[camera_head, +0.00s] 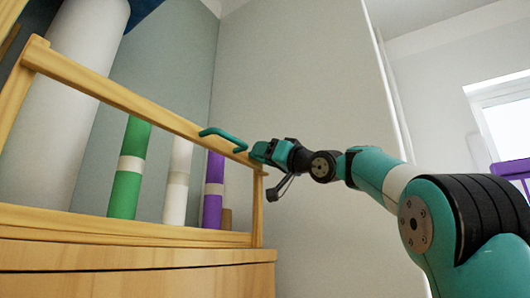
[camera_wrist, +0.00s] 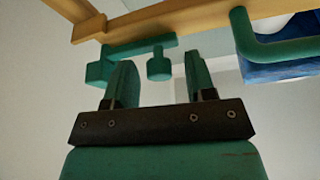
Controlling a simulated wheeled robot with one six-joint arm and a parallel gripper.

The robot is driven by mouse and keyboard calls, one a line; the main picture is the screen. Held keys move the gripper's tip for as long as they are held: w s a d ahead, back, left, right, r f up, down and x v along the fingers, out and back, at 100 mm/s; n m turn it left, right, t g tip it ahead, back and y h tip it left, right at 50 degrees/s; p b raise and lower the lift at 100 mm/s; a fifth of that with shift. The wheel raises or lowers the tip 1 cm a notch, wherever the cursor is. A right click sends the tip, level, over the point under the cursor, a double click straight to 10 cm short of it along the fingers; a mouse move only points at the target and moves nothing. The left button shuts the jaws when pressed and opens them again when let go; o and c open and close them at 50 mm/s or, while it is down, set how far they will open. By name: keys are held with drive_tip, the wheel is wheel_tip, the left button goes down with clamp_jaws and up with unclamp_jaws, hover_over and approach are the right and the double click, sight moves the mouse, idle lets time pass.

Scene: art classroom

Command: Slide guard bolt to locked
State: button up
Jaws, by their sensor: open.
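The guard bolt (camera_wrist: 160,65) shows in the wrist view as a teal knob on a short stem. It hangs from a teal bar on the wooden rail (camera_head: 135,95), with a teal block (camera_wrist: 99,72) at the bar's left end. My gripper (camera_wrist: 161,78) is open, and its two teal fingers stand on either side of the knob in the picture, with gaps at both sides. I cannot tell how deep the knob lies between them. In the head view my gripper (camera_head: 258,151) is at the right end of the rail and hides the bolt.
A teal bent handle (camera_head: 222,138) sits on the rail left of my gripper; it also shows in the wrist view (camera_wrist: 270,48). Behind the rail stand green (camera_head: 127,170), white (camera_head: 177,182) and purple (camera_head: 213,190) rolls. Right of the rack is a bare wall.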

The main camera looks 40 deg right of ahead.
clamp_jaws()
drive_tip(key=shift+w+d+r, duration=0.1)
drive_tip(key=shift+w+d, duration=0.1)
drive_tip(key=shift+d, duration=0.3)
drive_tip(key=shift+w+d, duration=0.15)
drive_tip(key=shift+d, duration=0.35)
unclamp_jaws()
drive_tip(key=shift+w+d, duration=0.1)
drive_tip(key=shift+d, duration=0.1)
drive_tip(key=shift+a, duration=0.1)
